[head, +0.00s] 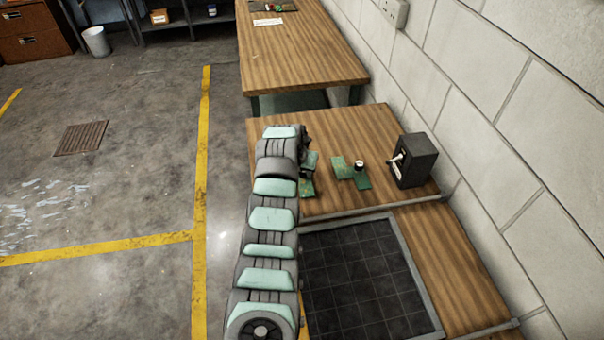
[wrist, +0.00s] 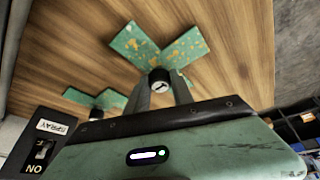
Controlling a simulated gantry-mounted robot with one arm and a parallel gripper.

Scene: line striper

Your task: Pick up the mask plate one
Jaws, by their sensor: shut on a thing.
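A green plate with orange-brown flecks (wrist: 185,47) spreads out in angled arms beyond my gripper (wrist: 160,92) in the wrist view. My gripper is shut on this plate's round black knob with a pale top (wrist: 158,76). In the head view the same plate (head: 307,187) shows partly beside my arm, which hides its knob and my fingers. I cannot tell whether the plate touches the table. A second green plate (head: 343,167) with an upright knob (head: 359,165) lies to its right; it also shows in the wrist view (wrist: 78,97). No number is readable on either plate.
A black box with a pale lever (head: 413,162) stands at the table's right by the block wall; its spray label shows in the wrist view (wrist: 52,127). A dark gridded panel (head: 358,280) lies nearer. The wooden table (head: 345,123) has bare room at the back.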

